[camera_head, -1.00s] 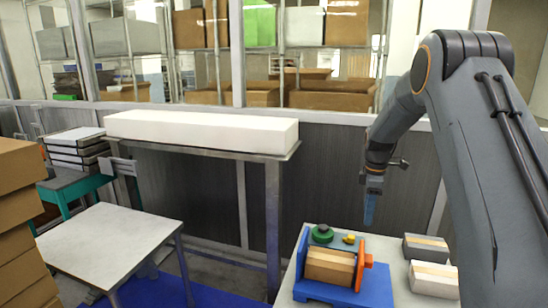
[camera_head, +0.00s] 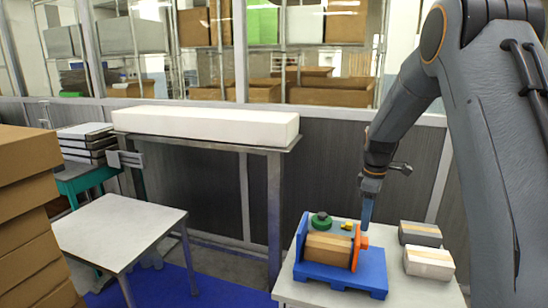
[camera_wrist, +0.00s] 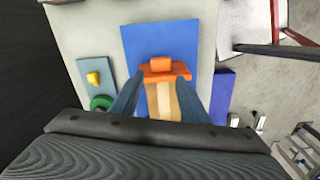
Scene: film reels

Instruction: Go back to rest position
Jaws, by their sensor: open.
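My gripper (camera_head: 367,209) hangs pointing down above the right table, close to a blue fixture. In the wrist view its two blue fingers (camera_wrist: 160,97) stand apart with nothing held between them. The fixture (camera_head: 340,276) lies below and beyond them, apart from the fingers as far as I can tell. A wooden block (camera_head: 328,249) sits in the fixture against an orange clamp plate (camera_head: 359,248). In the wrist view the block (camera_wrist: 163,101) shows partly between the fingers.
A green round piece (camera_head: 320,221) and a small yellow piece (camera_head: 346,225) lie behind the fixture. Two boxes (camera_head: 429,262) sit at its right. A white table (camera_head: 120,228) stands left, with stacked cartons (camera_head: 25,200) beside it. A long white block (camera_head: 207,123) lies on a high bench.

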